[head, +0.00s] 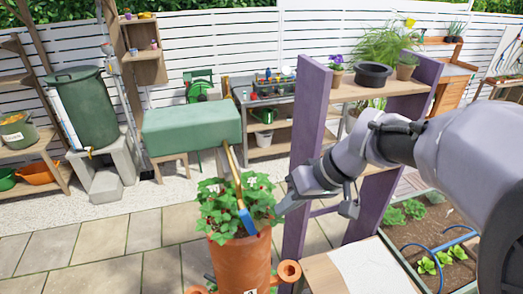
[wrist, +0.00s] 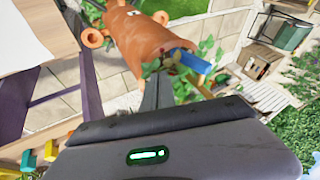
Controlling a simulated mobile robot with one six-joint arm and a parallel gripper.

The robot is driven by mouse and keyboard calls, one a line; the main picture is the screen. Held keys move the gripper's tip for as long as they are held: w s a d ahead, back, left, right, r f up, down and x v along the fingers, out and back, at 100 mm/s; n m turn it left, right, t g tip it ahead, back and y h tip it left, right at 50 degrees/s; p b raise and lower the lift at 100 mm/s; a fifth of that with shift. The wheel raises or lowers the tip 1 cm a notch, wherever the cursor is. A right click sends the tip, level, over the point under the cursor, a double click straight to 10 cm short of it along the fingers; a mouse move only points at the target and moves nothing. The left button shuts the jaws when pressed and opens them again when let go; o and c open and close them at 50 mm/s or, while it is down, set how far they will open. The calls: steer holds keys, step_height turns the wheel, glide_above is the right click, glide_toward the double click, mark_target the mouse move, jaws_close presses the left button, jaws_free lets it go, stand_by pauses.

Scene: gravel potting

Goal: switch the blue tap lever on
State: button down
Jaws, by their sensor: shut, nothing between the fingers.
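A blue lever-like piece (head: 246,220) shows in front of the leafy plant, at the lower end of a tan rod. In the wrist view the blue piece (wrist: 196,66) lies beside brass-coloured parts, just past my fingertips to the right. In the wrist view my gripper (wrist: 160,78) shows as dark fingers together. I cannot tell whether the tips touch the lever. Leaves and the fingers hide part of its mounting.
A terracotta strawberry pot (head: 235,262) with side pockets and a leafy plant (head: 218,208) stands directly below. A purple-framed shelf (head: 304,125) is close on the right, behind my arm. A green trough (head: 190,125) stands behind. Paving (head: 130,245) at left is clear.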

mark_target(246, 216)
steer(key=a, duration=0.1)
steer(key=a+f, duration=0.1)
steer(key=a, duration=0.1)
steer(key=a+f, duration=0.1)
steer(key=shift+s+a+f, duration=0.2)
steer(key=shift+s+a, duration=0.1)
steer(key=shift+s, duration=0.1)
steer(key=shift+s+a+f+b, duration=0.15)
steer(key=shift+a+f+b, duration=0.4)
steer(key=shift+b, duration=1.5)
steer(key=shift+r, duration=0.15)
